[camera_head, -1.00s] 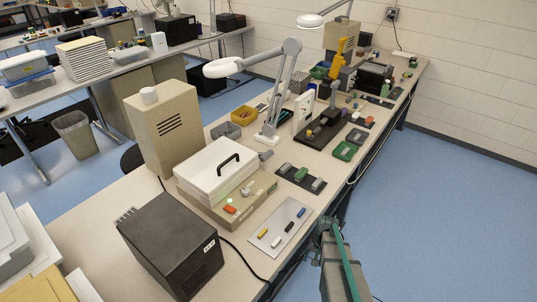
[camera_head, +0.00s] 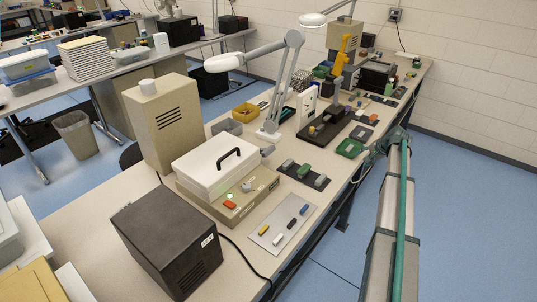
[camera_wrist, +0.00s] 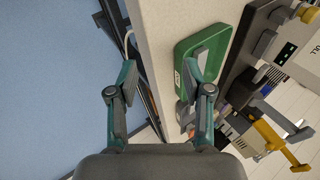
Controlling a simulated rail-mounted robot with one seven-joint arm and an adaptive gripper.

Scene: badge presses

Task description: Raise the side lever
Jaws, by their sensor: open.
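A dark press (camera_head: 325,130) stands on the long table beyond the green tray, with a grey upright column. A yellow lever-like arm (camera_head: 344,47) rises behind it, upright; it also shows in the wrist view (camera_wrist: 275,137) at lower right. I cannot tell which part is the side lever. My gripper (camera_wrist: 160,78) is open and empty, its two fingers apart over the table's front edge, with the right finger beside the green tray. In the head view my gripper (camera_head: 378,150) is just right of the tray, and its fingertips are hard to make out.
The green tray (camera_head: 349,153) lies near the table's front edge and also fills the upper middle of the wrist view (camera_wrist: 182,48). A beige machine (camera_head: 232,203) with a white lid, a black box (camera_head: 165,245) and a lamp (camera_head: 222,61) stand leftward. The blue floor is clear.

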